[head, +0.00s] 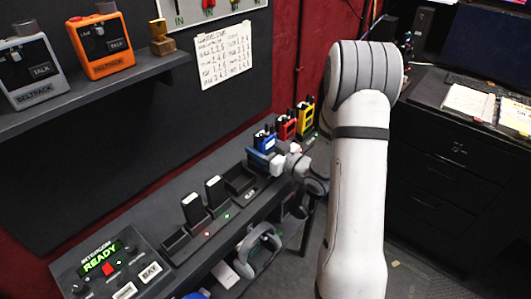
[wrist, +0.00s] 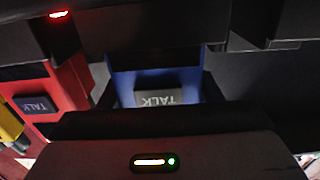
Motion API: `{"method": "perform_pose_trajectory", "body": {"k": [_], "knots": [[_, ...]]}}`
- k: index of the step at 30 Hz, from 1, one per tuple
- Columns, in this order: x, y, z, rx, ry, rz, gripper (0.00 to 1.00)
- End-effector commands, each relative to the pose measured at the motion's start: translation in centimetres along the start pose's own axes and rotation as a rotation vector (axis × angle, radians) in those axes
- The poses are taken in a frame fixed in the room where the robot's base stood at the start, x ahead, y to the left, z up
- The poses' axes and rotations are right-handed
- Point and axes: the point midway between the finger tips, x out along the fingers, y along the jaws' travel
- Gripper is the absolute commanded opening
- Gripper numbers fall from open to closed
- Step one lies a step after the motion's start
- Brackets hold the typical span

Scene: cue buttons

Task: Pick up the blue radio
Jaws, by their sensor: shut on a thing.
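The blue radio (head: 265,141) stands upright in the row at the back of the bench, left of the red radio (head: 286,127) and the yellow radio (head: 304,114). My gripper (head: 267,157) is at the blue radio and shut on it. In the wrist view the blue radio (wrist: 124,88) fills the middle, with its TALK label upside down, and the red radio (wrist: 70,80) is close on the left. The blue radio's lower part is hidden, so I cannot tell whether it still touches its dock.
An empty charger slot (head: 240,180) lies just left of my gripper, then two black battery packs (head: 215,190) in docks. An intercom panel (head: 105,268) sits at the front left. A shelf (head: 90,92) with beltpacks is above. A headset (head: 258,250) hangs below the bench edge.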

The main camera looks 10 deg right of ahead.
Motion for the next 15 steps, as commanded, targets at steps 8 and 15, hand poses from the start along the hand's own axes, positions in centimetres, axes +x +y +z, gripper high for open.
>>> {"method": "perform_pose_trajectory", "body": {"k": [8, 15], "knots": [[0.0, 0.0, -0.1, -0.001, 0.001, 0.000, 0.30], [0.0, 0.1, -3.1, -0.003, 0.003, 0.001, 0.30]]}}
